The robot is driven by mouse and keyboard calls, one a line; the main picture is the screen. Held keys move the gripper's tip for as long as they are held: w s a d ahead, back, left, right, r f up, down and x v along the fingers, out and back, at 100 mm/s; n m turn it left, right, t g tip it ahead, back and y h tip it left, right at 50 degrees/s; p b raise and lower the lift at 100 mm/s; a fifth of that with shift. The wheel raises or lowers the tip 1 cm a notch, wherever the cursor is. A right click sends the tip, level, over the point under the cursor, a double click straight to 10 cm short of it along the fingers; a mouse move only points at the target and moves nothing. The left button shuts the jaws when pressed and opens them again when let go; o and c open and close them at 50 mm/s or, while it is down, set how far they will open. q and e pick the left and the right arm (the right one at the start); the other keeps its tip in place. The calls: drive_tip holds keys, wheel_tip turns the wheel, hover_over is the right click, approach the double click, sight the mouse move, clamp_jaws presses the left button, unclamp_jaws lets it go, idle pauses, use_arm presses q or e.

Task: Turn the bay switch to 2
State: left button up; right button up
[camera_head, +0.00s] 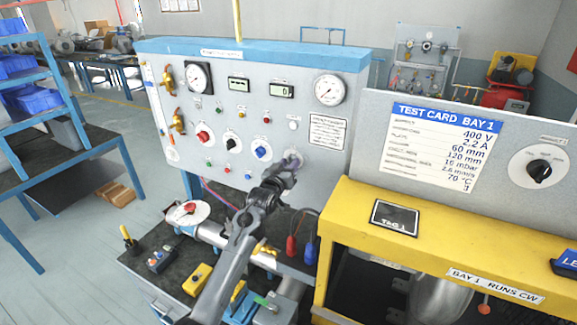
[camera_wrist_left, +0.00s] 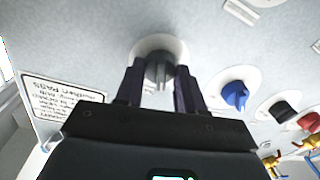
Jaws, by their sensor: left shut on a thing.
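The grey test panel (camera_head: 255,95) carries a row of rotary knobs: a red one (camera_head: 203,137), a black one (camera_head: 231,143) and a blue one (camera_head: 262,150). To the right of the blue knob, my left gripper (camera_head: 290,160) reaches the panel and mostly hides a grey knob. In the left wrist view this grey knob (camera_wrist_left: 160,70) sits on a pale round plate between the two dark fingers of my left gripper (camera_wrist_left: 161,88), which is shut on it. Its position marks cannot be read. My right gripper is not in view.
A yellow bench (camera_head: 430,235) with a test card board (camera_head: 440,145) and another black knob (camera_head: 540,171) stands at the right. A dark bench with red and blue plugs (camera_head: 310,251), a yellow box (camera_head: 197,279) and other parts lies below my left arm.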

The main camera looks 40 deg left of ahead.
use_arm(q)
drive_tip(key=shift+m, duration=0.3)
drive_tip(key=m, duration=0.3)
drive_tip(key=shift+f+m+t, duration=0.1)
drive_tip(key=shift+m+t, duration=0.2)
drive_tip(key=shift+m, duration=2.5)
drive_tip(key=o, duration=1)
drive_tip(key=shift+s, duration=0.1)
